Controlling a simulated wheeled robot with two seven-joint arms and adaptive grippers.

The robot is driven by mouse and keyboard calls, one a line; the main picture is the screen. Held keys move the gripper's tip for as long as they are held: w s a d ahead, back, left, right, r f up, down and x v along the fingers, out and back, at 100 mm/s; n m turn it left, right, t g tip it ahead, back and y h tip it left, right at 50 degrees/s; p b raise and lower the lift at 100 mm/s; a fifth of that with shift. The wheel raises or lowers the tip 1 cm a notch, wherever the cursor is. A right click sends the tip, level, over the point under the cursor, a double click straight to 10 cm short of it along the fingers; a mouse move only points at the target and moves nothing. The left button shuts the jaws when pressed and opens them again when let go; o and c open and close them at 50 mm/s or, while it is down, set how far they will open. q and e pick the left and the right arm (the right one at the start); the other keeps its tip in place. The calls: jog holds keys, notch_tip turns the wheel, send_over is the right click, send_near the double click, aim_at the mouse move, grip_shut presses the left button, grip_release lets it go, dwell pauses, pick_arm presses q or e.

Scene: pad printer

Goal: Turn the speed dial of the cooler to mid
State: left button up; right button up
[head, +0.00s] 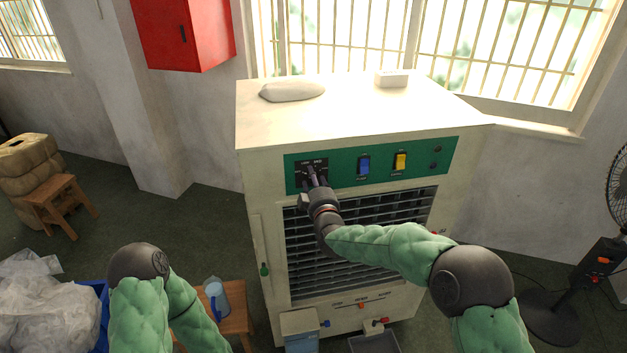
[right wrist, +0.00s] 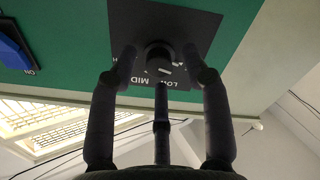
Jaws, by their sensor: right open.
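The cooler (head: 262,215) is a large cream cabinet with a green control panel (head: 338,172) above its grille. The speed dial (right wrist: 158,58) is a dark round knob on a black plate (right wrist: 190,28). The words LOW and MID show beside it in the right wrist view. My right gripper (head: 313,176) is at the plate, and in the right wrist view its open fingers (right wrist: 158,62) stand on either side of the dial. I cannot tell whether they touch it. In the head view the gripper hides the dial. My left gripper is out of view; only my left arm shows, lower left.
A blue switch (head: 364,166) and a yellow switch (head: 400,162) sit right of the plate. A white bag (head: 292,91) and small box (head: 392,78) lie on top. A wooden stool with a blue jug (head: 216,299) stands lower left; a fan (head: 617,200) stands at right.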

jog(key=shift+w+a, duration=0.1)
jog(key=shift+w, duration=0.2)
grip_shut()
jog(key=shift+d+r+m+b, duration=0.15)
jog(key=shift+m+b, duration=4.2)
jog(key=shift+m, duration=0.6)
jog(key=shift+d+r+m+b, duration=0.1)
jog(key=shift+m+b, duration=4.2)
jog(key=shift+m, duration=0.65)
